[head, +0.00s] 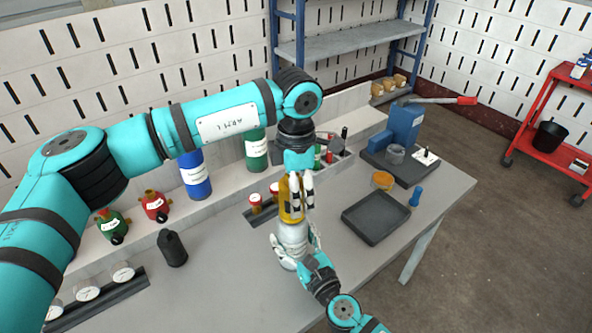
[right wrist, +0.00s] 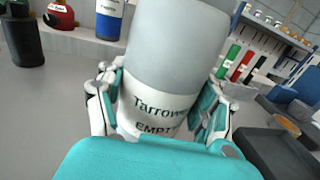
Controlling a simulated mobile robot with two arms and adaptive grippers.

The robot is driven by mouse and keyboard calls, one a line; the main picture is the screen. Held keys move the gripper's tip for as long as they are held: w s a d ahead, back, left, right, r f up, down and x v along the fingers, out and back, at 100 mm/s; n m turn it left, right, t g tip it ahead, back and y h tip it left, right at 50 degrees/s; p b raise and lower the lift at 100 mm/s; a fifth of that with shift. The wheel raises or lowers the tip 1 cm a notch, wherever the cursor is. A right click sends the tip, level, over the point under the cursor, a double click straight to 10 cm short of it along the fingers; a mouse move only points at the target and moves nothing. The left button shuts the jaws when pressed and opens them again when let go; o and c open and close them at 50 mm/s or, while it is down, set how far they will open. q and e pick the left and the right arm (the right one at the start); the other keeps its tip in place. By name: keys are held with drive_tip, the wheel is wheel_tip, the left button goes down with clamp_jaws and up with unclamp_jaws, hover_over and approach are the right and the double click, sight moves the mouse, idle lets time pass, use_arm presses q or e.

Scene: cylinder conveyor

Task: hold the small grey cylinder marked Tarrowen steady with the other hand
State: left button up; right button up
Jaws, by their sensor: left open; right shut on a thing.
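The small grey cylinder (head: 291,257) stands upright on the grey table. In the right wrist view its white label (right wrist: 150,112) reads "Tarrowe…" and "EMPTY". My right gripper (head: 296,243) comes from the lower right and is shut on the cylinder, with fingers on both sides of its body. My left gripper (head: 301,200) points down from above, open, its fingers in front of a yellow part (head: 286,203) at the cylinder's top. I cannot tell whether those fingers touch it. The cylinder's top is outside the right wrist view.
A dark tray (head: 376,218) lies to the right. A blue press-like device (head: 404,125) stands behind it. Blue (head: 195,178) and green (head: 256,152) cylinders stand at the back. Red and green valve pieces (head: 155,207) and a black bottle (head: 172,248) are left. The table front is clear.

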use_arm(q)
drive_tip(key=shift+f, duration=1.2)
drive_tip(key=c, duration=1.4)
drive_tip(key=o, duration=1)
